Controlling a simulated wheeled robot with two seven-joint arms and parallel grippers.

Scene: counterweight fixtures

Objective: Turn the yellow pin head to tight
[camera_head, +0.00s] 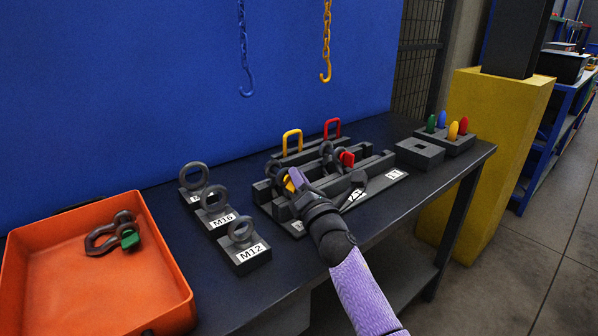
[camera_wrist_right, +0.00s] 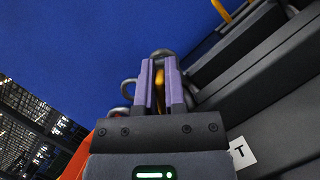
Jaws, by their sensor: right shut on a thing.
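The yellow pin head (camera_head: 288,185) sits at the left end of the dark rack (camera_head: 374,171) on the bench, on a dark shackle that my gripper partly hides. My right gripper (camera_head: 294,180) reaches it from the front. In the right wrist view the purple fingers (camera_wrist_right: 160,84) are shut on the yellow pin head (camera_wrist_right: 160,77), which shows as a narrow strip between them. How tight the pin is cannot be seen. My left gripper is not in view.
A red pin head (camera_head: 347,158) stands in the same rack, right of my gripper. Labelled blocks with eye bolts (camera_head: 240,232) and an orange tray (camera_head: 95,285) holding a green-pinned shackle (camera_head: 129,239) lie left. Coloured pegs (camera_head: 453,130) stand right. Hooked chains (camera_head: 326,45) hang behind.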

